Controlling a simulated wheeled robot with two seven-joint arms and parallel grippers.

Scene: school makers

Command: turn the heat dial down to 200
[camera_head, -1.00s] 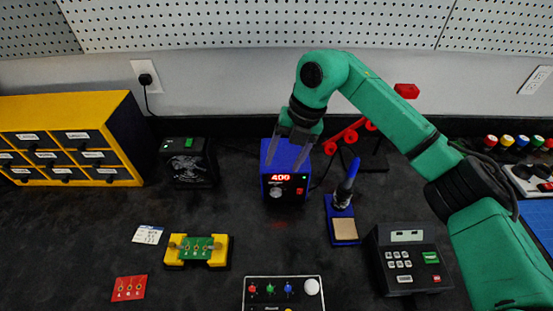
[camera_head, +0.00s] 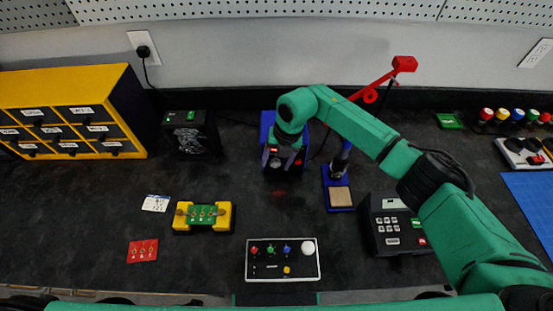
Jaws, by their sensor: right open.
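The blue soldering station (camera_head: 267,122) stands near the back wall, with its heat dial (camera_head: 276,163) low on its dark front panel. My right gripper (camera_head: 283,160) is open in front of that panel, one finger to each side of the dial. I cannot tell whether the fingers touch it. The gripper hides most of the red display, so its number cannot be read now. My left gripper is not in view.
The soldering iron in its blue stand (camera_head: 340,197) is close on the right. A dark keypad box (camera_head: 394,226) stands further right. A black box (camera_head: 191,136) is to the left. A white-edged control panel (camera_head: 283,259) lies in front. The table between is clear.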

